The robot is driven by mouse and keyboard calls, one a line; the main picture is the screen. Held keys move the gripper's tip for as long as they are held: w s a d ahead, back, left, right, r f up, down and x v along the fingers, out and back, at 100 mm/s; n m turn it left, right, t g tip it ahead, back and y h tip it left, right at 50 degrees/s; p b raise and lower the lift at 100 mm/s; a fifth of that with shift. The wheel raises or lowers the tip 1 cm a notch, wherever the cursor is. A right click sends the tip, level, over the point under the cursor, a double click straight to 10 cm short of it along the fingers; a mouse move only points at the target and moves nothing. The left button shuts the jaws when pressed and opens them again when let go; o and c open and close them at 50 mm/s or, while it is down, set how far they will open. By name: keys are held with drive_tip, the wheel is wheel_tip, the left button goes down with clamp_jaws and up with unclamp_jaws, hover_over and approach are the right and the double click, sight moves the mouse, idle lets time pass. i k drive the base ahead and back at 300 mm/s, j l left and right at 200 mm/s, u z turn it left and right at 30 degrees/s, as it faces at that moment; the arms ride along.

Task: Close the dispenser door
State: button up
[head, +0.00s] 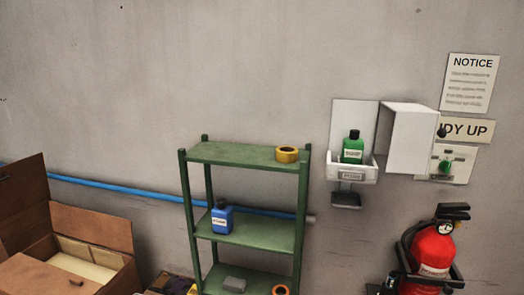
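A white dispenser (350,171) is mounted on the wall right of centre in the head view. A green bottle with a dark cap (352,148) stands upright in its tray. The dispenser door (406,145), a white box-shaped cover, is swung open to the right, so the bottle and back plate are exposed. A small dark part (345,200) hangs under the tray. My gripper is not in view.
A green shelf (242,153) with a yellow tape roll (287,154) and a blue bottle (222,217) stands left of the dispenser. A red fire extinguisher (433,250) is below right. An open brown box (92,226) is at lower left. A control plate (452,163) is right of the door.

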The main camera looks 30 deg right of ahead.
sight(407, 133)
drive_tip(key=l+z, duration=0.1)
drive_tip(key=l, duration=0.9)
drive_tip(key=l+z, duration=0.1)
drive_tip(key=l, duration=0.9)
drive_tip(key=i+l+z, duration=0.15)
drive_tip(key=l, duration=0.8)
